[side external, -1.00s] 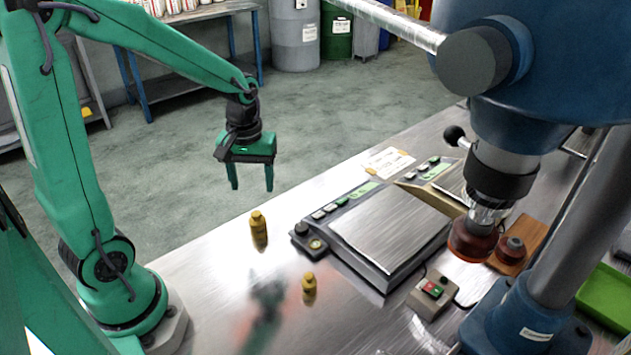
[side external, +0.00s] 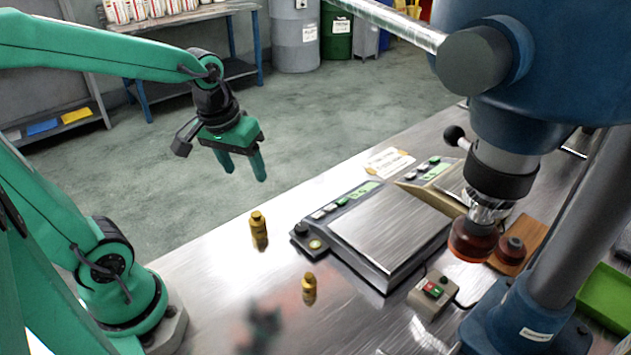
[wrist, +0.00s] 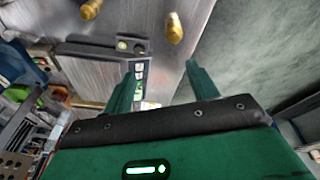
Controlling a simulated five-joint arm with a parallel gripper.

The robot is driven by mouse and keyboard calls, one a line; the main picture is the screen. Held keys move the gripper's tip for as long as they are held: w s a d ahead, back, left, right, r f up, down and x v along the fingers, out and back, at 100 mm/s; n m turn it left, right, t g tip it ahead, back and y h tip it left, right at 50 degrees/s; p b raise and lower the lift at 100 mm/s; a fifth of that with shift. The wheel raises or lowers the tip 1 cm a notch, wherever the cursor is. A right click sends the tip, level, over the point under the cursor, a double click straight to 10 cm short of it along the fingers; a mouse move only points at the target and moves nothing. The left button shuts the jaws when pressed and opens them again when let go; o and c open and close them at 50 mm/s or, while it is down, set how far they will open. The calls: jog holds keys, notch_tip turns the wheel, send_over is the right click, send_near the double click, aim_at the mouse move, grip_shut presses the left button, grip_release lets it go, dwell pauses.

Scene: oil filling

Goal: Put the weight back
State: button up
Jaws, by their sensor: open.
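Two brass weights stand upright on the steel table. The larger weight (side external: 258,230) is left of the scale, and the smaller weight (side external: 309,288) is nearer the camera. In the wrist view one weight (wrist: 174,28) shows at the top middle and another (wrist: 91,9) at the top left, partly cut off. The scale (side external: 388,232) has a bare steel plate with nothing on it. My gripper (side external: 243,175) is open and empty, above and behind the larger weight, apart from it. Its two fingers (wrist: 163,80) also show apart in the wrist view.
A blue drill press (side external: 500,130) stands at the right over the table (side external: 215,290). A switch box (side external: 433,293) with red and green buttons sits in front of the scale. A second scale (side external: 452,184) is behind. The table's left part is clear.

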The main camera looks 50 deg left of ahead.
jog(key=s+d+r+m+t, duration=0.2)
jog(key=s+d+r+m, duration=0.1)
jog(key=s+r+m, duration=0.1)
jog(key=shift+s+r+m+t, duration=0.3)
jog(key=shift+s+t, duration=0.1)
jog(key=shift+s, duration=0.2)
dwell(0.4)
